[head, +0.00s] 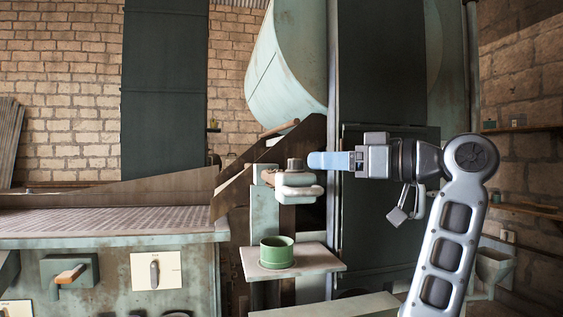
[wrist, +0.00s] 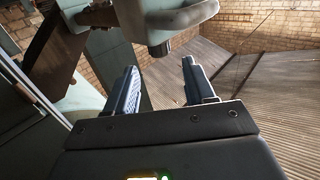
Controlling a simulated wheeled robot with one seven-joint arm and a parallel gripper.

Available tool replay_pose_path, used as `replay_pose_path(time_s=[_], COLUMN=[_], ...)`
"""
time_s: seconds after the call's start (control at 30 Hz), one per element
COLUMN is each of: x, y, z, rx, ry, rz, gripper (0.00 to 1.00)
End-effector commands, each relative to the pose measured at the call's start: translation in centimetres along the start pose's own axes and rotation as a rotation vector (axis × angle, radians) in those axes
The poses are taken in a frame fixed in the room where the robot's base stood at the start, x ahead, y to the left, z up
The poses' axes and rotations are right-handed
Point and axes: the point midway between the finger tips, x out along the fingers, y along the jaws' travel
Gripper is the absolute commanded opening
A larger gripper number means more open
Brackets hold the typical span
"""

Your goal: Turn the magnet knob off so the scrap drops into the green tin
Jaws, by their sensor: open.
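The magnet (head: 298,180) is a pale rounded block on a post at the middle of the head view. Its dark round knob (head: 295,164) stands on top; in the wrist view the knob (wrist: 160,49) shows just beyond the fingertips, roughly between them. My gripper (head: 314,160) points left with its blue fingers close to the knob's right side. In the wrist view my gripper (wrist: 160,75) is open with nothing between the fingers. The green tin (head: 277,252) stands upright below the magnet; its inside is mostly hidden. I cannot make out any scrap.
The tin rests on a small shelf (head: 318,259). A rusty sloping chute (head: 232,190) lies left of the magnet, beside a grated bench (head: 110,222). A dark column (head: 381,75) stands behind my gripper. A handled panel (head: 155,270) is at lower left.

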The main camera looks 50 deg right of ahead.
Motion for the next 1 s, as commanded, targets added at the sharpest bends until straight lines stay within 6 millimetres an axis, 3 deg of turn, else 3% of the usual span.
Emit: replay_pose_path(time_s=[0.5,0.87,1.0], x=[6.8,7.4,7.4], y=[0.0,0.0,0.0], z=[0.0,0.0,0.0], rx=[0.002,0.001,0.001], ry=[-0.001,0.0,0.0], rz=[-0.001,0.001,0.001], gripper=[0.54,0.54,0.41])
